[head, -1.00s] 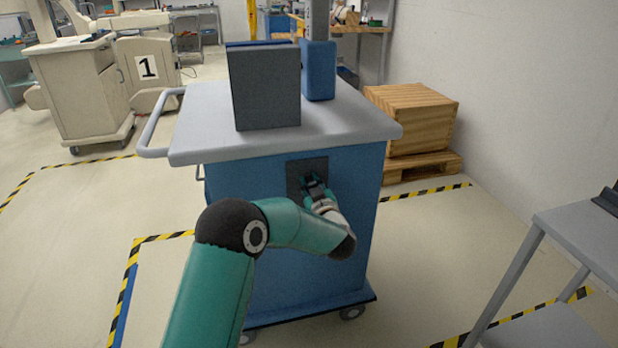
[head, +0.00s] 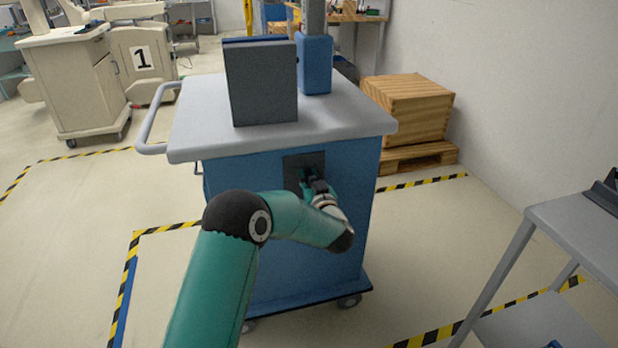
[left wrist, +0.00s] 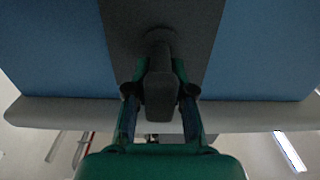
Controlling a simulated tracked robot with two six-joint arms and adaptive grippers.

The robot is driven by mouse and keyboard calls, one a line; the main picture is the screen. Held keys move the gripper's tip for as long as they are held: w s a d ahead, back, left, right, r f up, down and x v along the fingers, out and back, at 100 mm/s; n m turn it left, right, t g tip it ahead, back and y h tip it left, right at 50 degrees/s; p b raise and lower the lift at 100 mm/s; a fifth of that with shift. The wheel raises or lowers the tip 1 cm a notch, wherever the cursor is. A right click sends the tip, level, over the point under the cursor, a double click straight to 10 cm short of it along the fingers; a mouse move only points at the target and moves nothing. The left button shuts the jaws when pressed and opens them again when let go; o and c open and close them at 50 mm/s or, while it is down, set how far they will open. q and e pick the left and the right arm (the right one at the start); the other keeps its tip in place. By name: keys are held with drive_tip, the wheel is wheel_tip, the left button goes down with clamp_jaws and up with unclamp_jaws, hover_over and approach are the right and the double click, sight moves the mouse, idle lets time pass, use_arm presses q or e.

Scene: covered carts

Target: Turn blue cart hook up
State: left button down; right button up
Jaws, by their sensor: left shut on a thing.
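The blue cart (head: 228,179) stands in front of me with a grey top. A dark plate (head: 291,165) is on its facing side. In the left wrist view, a dark grey hook (left wrist: 160,88) stands out from the plate on a round stem. My left gripper (head: 314,184) is at the plate. In the left wrist view, its two green fingers (left wrist: 160,98) are on either side of the hook and shut on it. In the head view, the gripper and wrist mostly hide the hook. My right gripper is in neither view.
A dark grey box (head: 262,84) and a blue post (head: 315,65) stand on the cart top. A wooden crate (head: 408,110) on a pallet is behind at the right. A grey table (head: 580,232) stands at the right. Striped tape marks the floor.

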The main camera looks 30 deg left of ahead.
use_arm(q)
drive_tip(key=c, duration=1.1)
unclamp_jaws()
drive_tip(key=shift+d+f, duration=0.1)
drive_tip(key=shift+f, duration=0.4)
drive_tip(key=shift+r, duration=0.2)
drive_tip(key=v, duration=1.2)
